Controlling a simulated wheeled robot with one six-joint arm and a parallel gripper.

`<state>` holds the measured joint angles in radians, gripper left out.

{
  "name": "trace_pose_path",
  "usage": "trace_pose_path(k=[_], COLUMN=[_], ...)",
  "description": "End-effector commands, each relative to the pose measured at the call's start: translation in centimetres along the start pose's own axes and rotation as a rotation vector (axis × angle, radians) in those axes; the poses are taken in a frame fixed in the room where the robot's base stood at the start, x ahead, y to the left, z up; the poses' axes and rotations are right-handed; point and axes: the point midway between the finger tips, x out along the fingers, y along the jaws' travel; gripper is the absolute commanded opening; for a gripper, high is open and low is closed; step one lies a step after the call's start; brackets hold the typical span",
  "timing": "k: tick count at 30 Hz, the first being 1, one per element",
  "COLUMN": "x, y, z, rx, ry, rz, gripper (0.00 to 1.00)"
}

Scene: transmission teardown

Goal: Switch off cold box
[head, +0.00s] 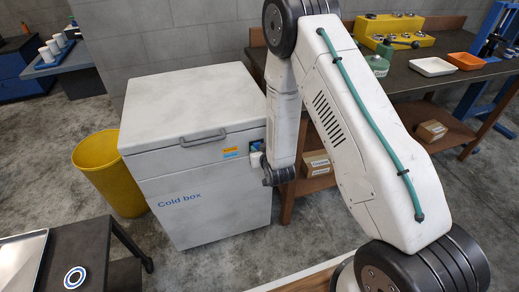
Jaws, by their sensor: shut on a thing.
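The white cold box (205,205) stands on the floor left of centre with its lid (190,105) closed and a grey handle on the lid's front edge. Its front carries blue "Cold box" lettering and small orange and blue labels (230,152) near the upper right. My arm comes down in front of the box's right front edge. My gripper (257,161) is small and partly hidden by my wrist, close against the box front just right of the labels. It is shut on the switch there, which is mostly hidden, so its position cannot be told.
A yellow bin (108,175) stands left of the box. A dark cart (95,255) with a tray and a ring is at lower left. A workbench (450,85) with trays and a yellow fixture is at right, cartons on its lower shelf. Floor before the box is clear.

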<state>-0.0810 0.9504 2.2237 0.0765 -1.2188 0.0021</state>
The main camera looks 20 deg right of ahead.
Motion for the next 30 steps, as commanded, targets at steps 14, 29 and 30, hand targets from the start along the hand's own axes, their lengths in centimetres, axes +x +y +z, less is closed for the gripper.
trace_pose_path(k=[14, 29, 30], x=[0.1, 0.1, 0.1], y=[0.0, 0.0, 0.0], z=[1.2, 1.2, 1.2], rx=[0.001, 0.001, 0.001], ry=[0.316, 0.358, 0.357], rz=[0.001, 0.001, 0.001], gripper=[0.06, 0.48, 0.51])
